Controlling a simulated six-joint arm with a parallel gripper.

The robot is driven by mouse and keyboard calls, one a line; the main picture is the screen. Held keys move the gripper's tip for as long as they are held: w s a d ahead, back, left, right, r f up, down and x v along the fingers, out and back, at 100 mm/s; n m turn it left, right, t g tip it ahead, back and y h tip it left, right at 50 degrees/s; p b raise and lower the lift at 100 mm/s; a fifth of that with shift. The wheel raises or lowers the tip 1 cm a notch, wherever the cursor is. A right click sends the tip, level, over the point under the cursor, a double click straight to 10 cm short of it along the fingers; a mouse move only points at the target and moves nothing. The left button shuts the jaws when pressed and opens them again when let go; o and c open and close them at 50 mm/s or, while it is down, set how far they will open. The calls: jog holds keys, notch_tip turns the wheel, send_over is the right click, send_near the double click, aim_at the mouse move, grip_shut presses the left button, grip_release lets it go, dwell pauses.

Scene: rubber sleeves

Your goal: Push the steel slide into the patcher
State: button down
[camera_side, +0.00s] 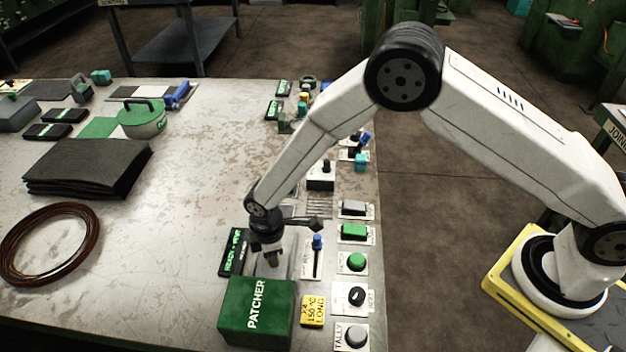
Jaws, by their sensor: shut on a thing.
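The patcher (257,312) is a green box with white lettering near the front edge of the bench. The steel slide (286,266) is a grey metal piece directly behind the patcher, partly hidden by my gripper. My gripper (271,262) points down just behind the patcher and is shut on the slide. The jaws are small and dark here, so the exact grip is hard to see. How far the slide reaches into the patcher cannot be told from this side.
A display (233,252) with green text stands left of my gripper. A blue-knobbed lever (317,243) and a yellow sign (312,310) are close on the right. Button boxes line the bench's right edge. A brown coil (50,279) and folded black sheets (88,168) lie left.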

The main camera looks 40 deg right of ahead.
aim_at(270, 276)
jog(key=shift+s+a, duration=1.3)
jog(key=shift+a, duration=0.05)
jog(key=shift+c, duration=2.4)
grip_release()
jog(key=shift+s, duration=0.1)
jog(key=shift+r, duration=0.15)
jog(key=shift+r, duration=0.15)
notch_tip(270, 276, up, 7)
jog(key=shift+r, duration=0.15)
jog(key=shift+d, duration=0.1)
